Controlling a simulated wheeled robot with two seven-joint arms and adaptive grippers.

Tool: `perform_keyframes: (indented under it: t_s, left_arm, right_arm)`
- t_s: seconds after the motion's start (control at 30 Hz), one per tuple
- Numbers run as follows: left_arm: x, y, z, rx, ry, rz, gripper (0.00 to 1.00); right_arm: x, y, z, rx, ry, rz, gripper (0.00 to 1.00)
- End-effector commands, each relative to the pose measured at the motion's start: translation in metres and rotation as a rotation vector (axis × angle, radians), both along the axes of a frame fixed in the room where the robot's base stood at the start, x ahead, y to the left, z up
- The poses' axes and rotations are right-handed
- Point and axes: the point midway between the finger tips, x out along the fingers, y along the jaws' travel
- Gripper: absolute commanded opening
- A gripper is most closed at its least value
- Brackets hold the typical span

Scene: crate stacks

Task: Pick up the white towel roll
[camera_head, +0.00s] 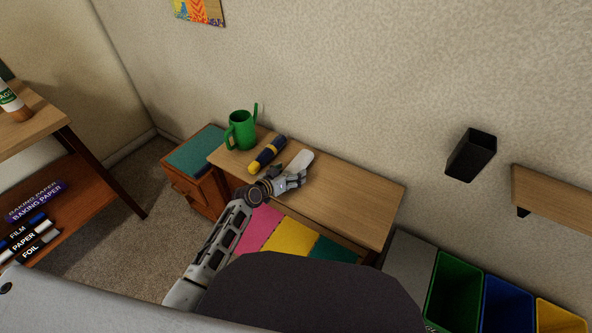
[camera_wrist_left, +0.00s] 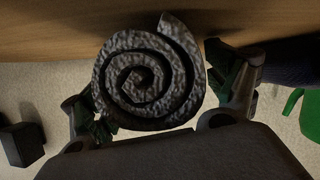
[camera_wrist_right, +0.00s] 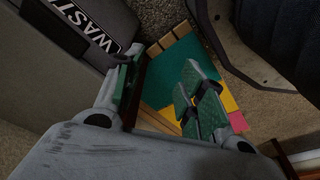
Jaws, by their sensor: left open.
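The white towel roll (camera_head: 299,161) lies on the wooden table (camera_head: 345,205), its near end by my left gripper (camera_head: 289,181). In the left wrist view the spiral end of the towel roll (camera_wrist_left: 148,76) looks dark in shadow and faces the camera. It sits between the two spread fingers of the left gripper (camera_wrist_left: 163,98), which is open. The left finger is close to the roll; I cannot tell if it touches. My right gripper (camera_wrist_right: 165,88) shows only in its own wrist view, open and empty, over the floor area with coloured panels.
A yellow and dark blue cylinder (camera_head: 267,155) lies just left of the roll, and a green watering can (camera_head: 242,130) stands behind it. A small cabinet (camera_head: 193,171) adjoins the table's left end. The table's right half is clear. Bins (camera_head: 454,292) stand at right.

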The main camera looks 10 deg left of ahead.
Motion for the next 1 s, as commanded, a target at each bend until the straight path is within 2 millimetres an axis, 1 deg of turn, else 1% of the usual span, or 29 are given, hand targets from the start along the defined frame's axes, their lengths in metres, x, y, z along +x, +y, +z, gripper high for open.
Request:
perform_keyframes:
  t_s: [0.23,0.6,0.63,1.0]
  left_arm:
    - [-0.0003,0.0001,0.0,0.0,0.0,0.0,0.88]
    - [-0.0003,0.0002,-0.0001,0.0,0.0,0.0,0.4]
    - [-0.0003,0.0002,-0.0001,0.0,0.0,0.0,0.37]
    - [-0.0001,0.0003,0.0021,0.0,-0.001,0.0,0.37]
  right_arm:
    - [-0.0005,0.0003,-0.0006,0.001,0.001,0.0,0.4]
    - [-0.0002,0.0005,-0.0006,0.001,-0.001,0.0,0.4]
    - [-0.0003,0.0005,-0.0006,0.001,-0.001,0.0,0.4]
    - [0.0003,0.0005,0.0,0.001,-0.004,0.0,0.4]
